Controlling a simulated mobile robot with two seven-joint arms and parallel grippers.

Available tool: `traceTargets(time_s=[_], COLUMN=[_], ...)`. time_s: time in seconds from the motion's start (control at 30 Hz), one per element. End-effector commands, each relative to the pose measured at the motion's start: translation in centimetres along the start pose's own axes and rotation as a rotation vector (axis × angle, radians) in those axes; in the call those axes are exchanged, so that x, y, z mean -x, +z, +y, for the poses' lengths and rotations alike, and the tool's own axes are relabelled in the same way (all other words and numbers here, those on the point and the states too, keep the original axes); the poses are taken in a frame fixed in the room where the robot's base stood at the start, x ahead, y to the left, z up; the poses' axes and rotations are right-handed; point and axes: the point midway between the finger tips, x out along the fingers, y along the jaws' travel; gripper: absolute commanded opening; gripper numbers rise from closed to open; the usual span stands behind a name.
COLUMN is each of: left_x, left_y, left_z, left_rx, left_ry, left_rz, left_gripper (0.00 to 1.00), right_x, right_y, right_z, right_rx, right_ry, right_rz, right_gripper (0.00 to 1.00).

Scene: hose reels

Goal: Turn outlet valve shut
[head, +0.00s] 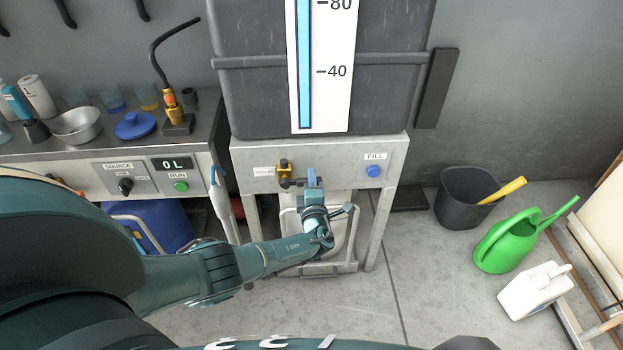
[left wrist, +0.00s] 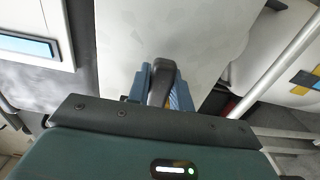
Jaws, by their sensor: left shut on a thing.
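The outlet valve (head: 285,173) is a small brass-yellow fitting with a dark part, on the front panel of the stand under the grey tank. My left gripper (head: 312,178) is in front of this panel, just right of the brass body. In the left wrist view the two blue fingers (left wrist: 162,88) are shut on the dark valve handle (left wrist: 160,82). The gripper hides most of the handle in the head view, so its exact angle is hard to tell there. My right gripper is not in view.
The tank gauge (head: 305,65) shows blue past its 40 and 80 marks. A blue FILL button (head: 373,171) is close right of the gripper. A counter (head: 75,150) stands left. A black bucket (head: 462,205) and green watering can (head: 508,246) stand on the floor at right.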

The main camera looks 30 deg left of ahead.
Motion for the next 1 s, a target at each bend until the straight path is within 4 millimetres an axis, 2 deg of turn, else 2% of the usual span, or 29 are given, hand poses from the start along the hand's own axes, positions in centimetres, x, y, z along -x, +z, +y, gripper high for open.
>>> traceTargets(time_s=[0.57, 0.6, 0.87, 1.0], left_x=[0.05, 0.05, 0.02, 0.01], left_y=[-0.14, -0.14, -0.1, -0.07], left_z=[-0.41, -0.42, -0.35, -0.31], left_rx=[-0.04, -0.04, -0.037, -0.035], left_ry=[-0.003, -0.003, -0.002, -0.001], left_rz=[0.001, 0.001, 0.001, 0.001], left_gripper=[0.0, 0.22, 0.44, 0.44], right_x=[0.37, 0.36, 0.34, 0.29], right_y=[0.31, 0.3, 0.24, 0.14], right_z=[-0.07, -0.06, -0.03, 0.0], right_rx=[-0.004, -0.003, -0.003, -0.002], right_ry=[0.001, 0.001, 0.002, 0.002], right_rz=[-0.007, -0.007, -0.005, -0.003], right_gripper=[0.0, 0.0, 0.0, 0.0])
